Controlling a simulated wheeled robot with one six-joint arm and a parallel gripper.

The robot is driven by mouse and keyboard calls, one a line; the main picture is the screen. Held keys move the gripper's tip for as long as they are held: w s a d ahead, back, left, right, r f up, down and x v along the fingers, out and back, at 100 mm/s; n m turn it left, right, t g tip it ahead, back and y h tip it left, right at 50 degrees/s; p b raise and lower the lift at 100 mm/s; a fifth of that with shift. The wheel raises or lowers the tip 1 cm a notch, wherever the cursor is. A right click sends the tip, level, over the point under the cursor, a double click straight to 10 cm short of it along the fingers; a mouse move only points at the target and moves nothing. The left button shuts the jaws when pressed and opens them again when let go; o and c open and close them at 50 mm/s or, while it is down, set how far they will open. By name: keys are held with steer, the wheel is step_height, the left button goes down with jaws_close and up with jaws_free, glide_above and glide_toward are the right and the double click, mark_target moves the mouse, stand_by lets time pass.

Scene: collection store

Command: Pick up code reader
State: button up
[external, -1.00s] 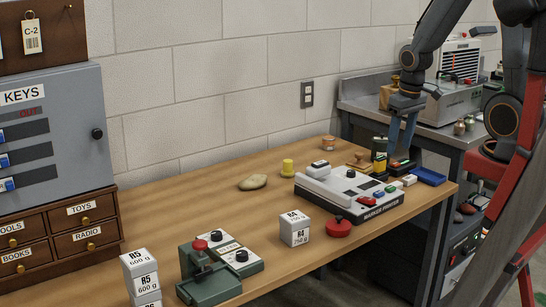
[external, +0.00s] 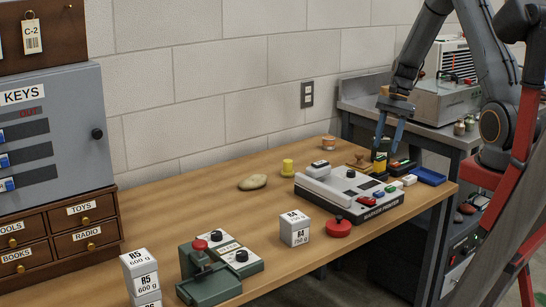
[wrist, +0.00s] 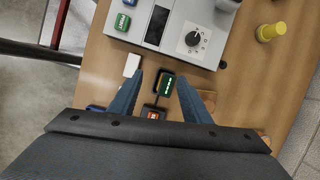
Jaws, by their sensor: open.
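In the wrist view my gripper (wrist: 160,76) has one blue finger on each side of the device. I cannot tell whether either finger touches it. The finger partly hides the device in the external view.
A marker printer (external: 345,190) stands close in front. A wooden stamp (external: 359,162), a dark box with a red mark (wrist: 153,113), a white block (wrist: 132,65) and a blue tray (external: 428,176) crowd the spot. Free table lies left, around a stone (external: 252,182).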

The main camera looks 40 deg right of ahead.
mark_target(382, 157)
steer(key=shift+w+d+f+m+y, duration=0.15)
steer(key=shift+w+d+f+m, duration=0.25)
steer(key=shift+d, duration=0.2)
steer(key=shift+w+d+f+m+y, duration=0.15)
steer(key=shift+w+d+f+m, duration=0.15)
steer(key=shift+d+m, duration=0.25)
steer(key=shift+f, duration=0.2)
steer(key=shift+p+x, duration=0.3)
steer(key=shift+x, duration=0.9)
steer(key=shift+w+d+p+x, duration=0.15)
steer(key=shift+p+x, duration=0.35)
steer(key=shift+x, duration=0.75)
steer(key=shift+w+d+p+x, duration=0.15)
steer(key=shift+p+x, duration=0.3)
steer(key=shift+x, duration=0.75)
steer(key=shift+a+f, duration=0.1)
jaws_close()
